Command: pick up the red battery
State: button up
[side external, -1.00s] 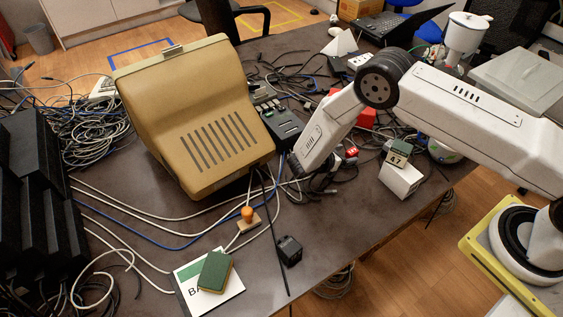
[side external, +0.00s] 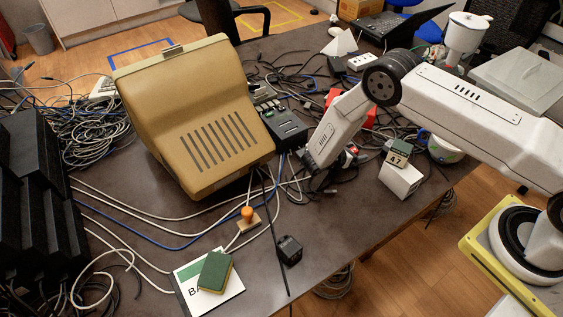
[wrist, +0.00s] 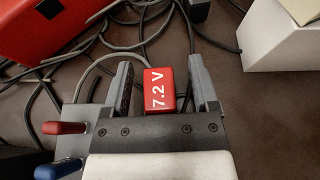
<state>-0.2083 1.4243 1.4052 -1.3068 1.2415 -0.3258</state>
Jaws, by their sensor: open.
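The red battery (wrist: 160,90), marked "7.2 V" in white, lies on the dark table between the two fingers of my gripper (wrist: 160,64) in the wrist view. A gap shows on its right side; its left side is close to the left finger. The jaws are open and not closed on it. In the side view my gripper (side external: 318,182) is low over the table, right of the beige monitor. A small red patch of the battery (side external: 352,150) shows just beyond it, partly hidden.
A red box (wrist: 45,30) and dark cables lie beyond the battery. A white box (side external: 401,181) with a green-faced block (side external: 398,153) on it stands to the right. The large beige monitor (side external: 200,120) stands to the left. Red- and blue-handled parts (wrist: 64,128) show beside my gripper.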

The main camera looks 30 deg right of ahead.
grip_shut()
jog(key=shift+r, duration=0.1)
jog(key=shift+w+r, duration=0.1)
jog(key=shift+r, duration=1)
jog(key=s+a+r, duration=0.1)
jog(key=s+r, duration=0.9)
jog(key=s, duration=0.4)
jog(key=shift+a+r, duration=0.3)
jog(key=shift+a, duration=0.05)
